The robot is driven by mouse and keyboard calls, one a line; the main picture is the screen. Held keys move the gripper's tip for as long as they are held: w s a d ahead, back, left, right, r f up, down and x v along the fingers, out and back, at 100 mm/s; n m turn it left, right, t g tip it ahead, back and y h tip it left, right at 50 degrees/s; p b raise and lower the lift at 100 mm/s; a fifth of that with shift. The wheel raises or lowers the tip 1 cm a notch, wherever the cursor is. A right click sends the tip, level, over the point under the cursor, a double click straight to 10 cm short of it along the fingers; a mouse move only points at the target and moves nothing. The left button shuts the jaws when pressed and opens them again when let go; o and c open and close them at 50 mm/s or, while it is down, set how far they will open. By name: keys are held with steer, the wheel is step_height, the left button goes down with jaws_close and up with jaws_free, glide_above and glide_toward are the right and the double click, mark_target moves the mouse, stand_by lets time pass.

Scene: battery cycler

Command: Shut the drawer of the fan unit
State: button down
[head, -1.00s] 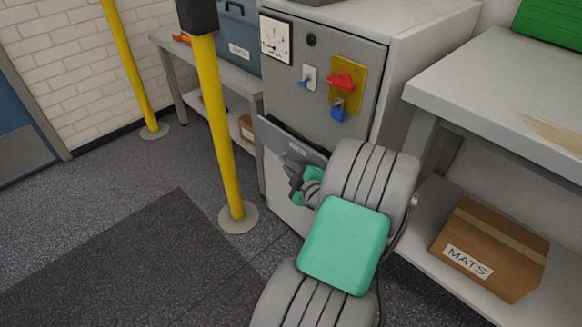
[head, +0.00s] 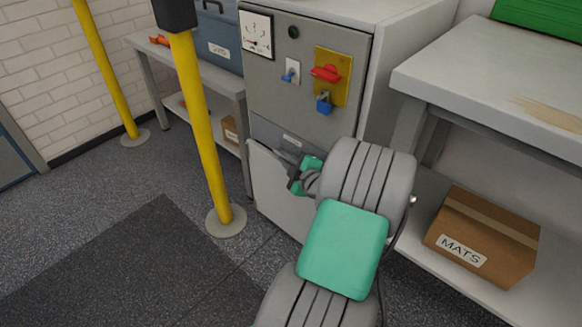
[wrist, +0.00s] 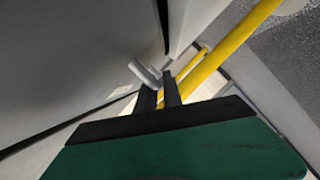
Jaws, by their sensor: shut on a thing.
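The fan unit (head: 300,100) is a grey cabinet in the middle of the head view. Its drawer has a darker grey front (head: 265,131) with a small label, low on the unit's face. The drawer front looks about level with the face; a small remaining gap cannot be ruled out. My gripper (head: 293,173) is at the drawer front, partly hidden by my arm. In the wrist view its two dark fingers (wrist: 160,84) are close together at a pale grey handle (wrist: 144,72). The gripper is shut on this handle, and the grip itself is partly hidden.
A yellow post (head: 207,140) stands on the floor left of the unit. A grey bench (head: 480,75) with a cardboard MATS box (head: 485,240) on its lower shelf is at the right. A low table (head: 190,65) is at the left.

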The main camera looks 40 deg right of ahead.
steer(key=shift+d+r, duration=0.1)
steer(key=shift+d, duration=0.15)
steer(key=c, duration=1.5)
jaws_free()
steer(key=p+v, duration=0.2)
steer(key=v, duration=0.5)
steer(key=shift+s, duration=0.35)
steer(key=shift+a, duration=0.15)
